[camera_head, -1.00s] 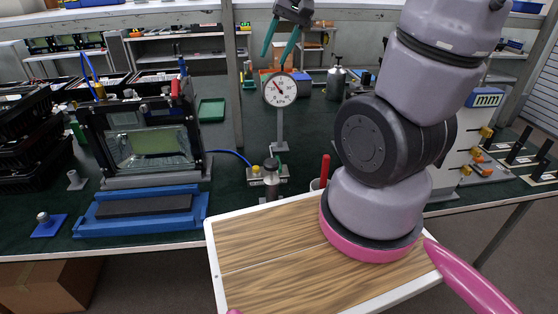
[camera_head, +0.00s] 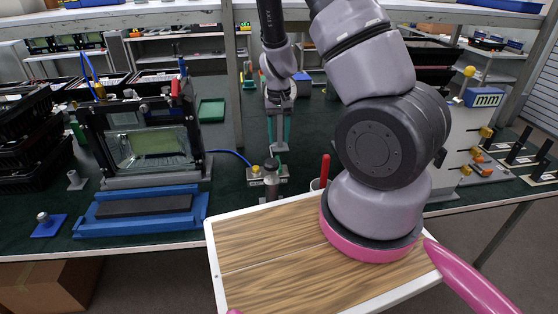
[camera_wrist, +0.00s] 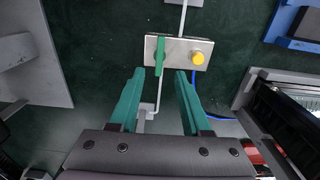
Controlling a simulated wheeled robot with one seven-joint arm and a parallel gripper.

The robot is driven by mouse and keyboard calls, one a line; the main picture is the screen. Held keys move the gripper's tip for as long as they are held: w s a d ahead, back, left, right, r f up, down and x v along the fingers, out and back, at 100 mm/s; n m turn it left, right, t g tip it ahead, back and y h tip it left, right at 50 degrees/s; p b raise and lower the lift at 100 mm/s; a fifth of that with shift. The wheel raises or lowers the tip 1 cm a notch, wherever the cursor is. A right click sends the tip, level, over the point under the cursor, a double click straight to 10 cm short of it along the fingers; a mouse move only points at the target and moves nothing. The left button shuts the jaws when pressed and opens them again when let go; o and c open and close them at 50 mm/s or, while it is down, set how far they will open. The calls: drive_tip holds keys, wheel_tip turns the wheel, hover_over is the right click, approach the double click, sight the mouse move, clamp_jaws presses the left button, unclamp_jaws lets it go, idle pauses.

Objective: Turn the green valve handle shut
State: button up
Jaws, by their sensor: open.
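The green valve handle (camera_wrist: 160,56) shows in the wrist view as a narrow bar on a metal plate (camera_wrist: 180,42). It runs up and down in that picture, left of a yellow knob (camera_wrist: 198,57). The plate also shows on the bench in the head view (camera_head: 282,181); I cannot make out the green handle clearly there. My gripper (camera_wrist: 160,74) is open and empty, with its teal fingers pointing at the plate. The handle's near end shows between the two fingertips, and I see no contact. In the head view my gripper (camera_head: 279,146) hangs above and behind the plate.
A floodlight housing (camera_head: 152,142) stands left of the valve, with a blue tray (camera_head: 200,212) in front. A blue hose (camera_head: 230,155) runs from the housing to the plate. A red-handled tool (camera_head: 325,171) stands close to the right.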

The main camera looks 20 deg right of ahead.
wheel_tip(320, 180, down, 10)
drive_tip(key=shift+r, duration=0.1)
idle(0.4)
clamp_jaws()
